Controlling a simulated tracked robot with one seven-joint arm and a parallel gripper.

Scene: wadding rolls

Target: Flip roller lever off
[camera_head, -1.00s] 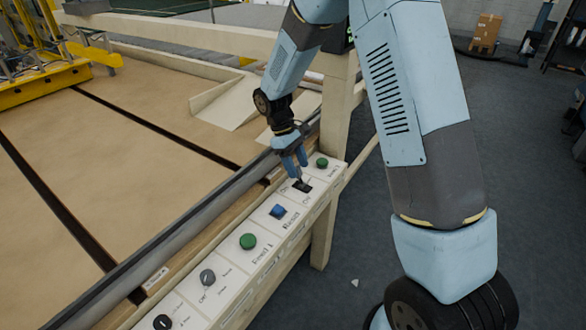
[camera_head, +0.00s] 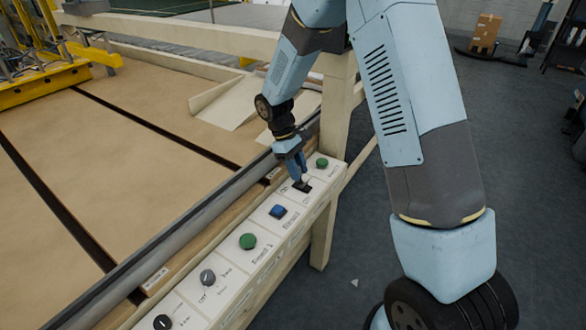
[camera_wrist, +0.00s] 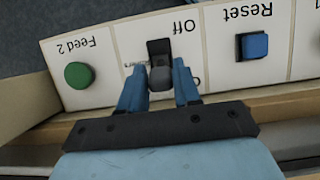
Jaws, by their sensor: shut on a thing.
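The roller lever (camera_wrist: 160,78) is a dark switch with a grey tip, set in a black housing on the white control panel (camera_head: 224,259). In the wrist view an "Off" label is above it, upside down, and a partly hidden label starting with "O" is below. The black switch also shows in the head view (camera_head: 303,187). My gripper (camera_wrist: 160,84) has its blue fingers on either side of the lever tip, shut on it. In the head view my gripper (camera_head: 299,179) points down at the switch; the lever's exact tilt is hard to tell.
A blue Reset button (camera_wrist: 254,46) and a green Feed 2 button (camera_wrist: 78,75) flank the lever closely. Another green button (camera_head: 248,241) and a grey knob (camera_head: 207,277) are further along the panel. A wooden post (camera_head: 335,130) stands behind.

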